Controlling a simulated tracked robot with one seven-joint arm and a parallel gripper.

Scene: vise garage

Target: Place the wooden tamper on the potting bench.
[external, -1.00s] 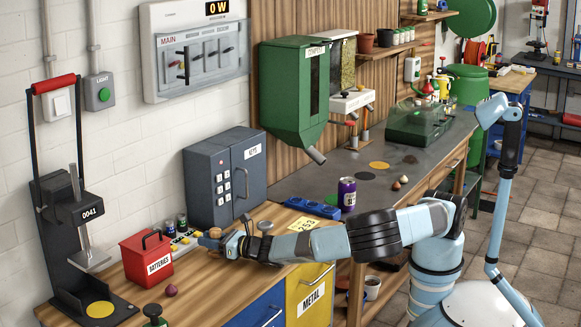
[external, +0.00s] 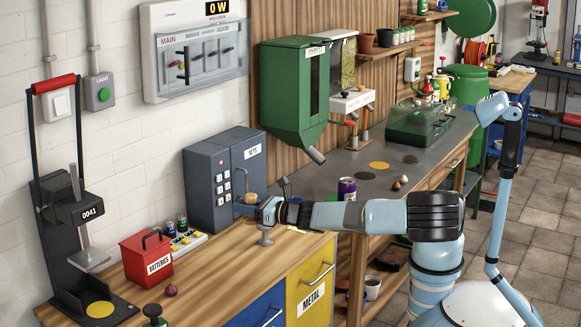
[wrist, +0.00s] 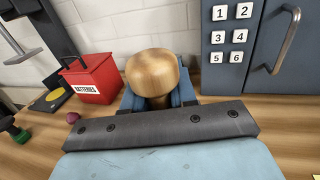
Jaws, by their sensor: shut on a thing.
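The wooden tamper (external: 251,197) is in my gripper (external: 262,209), held above the wooden workbench in front of the grey keypad cabinet. In the wrist view its round, pale-brown wooden top (wrist: 152,72) sits between the blue fingers of my gripper (wrist: 155,100), which are shut on it. Its lower part is hidden. The potting bench (external: 325,175) has a dark grey top and stands to the right of the workbench, beyond my gripper. My forearm covers part of its near edge.
The grey cabinet (external: 225,178) is close behind my gripper. A small grey metal piece (external: 264,237) stands on the workbench below it.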

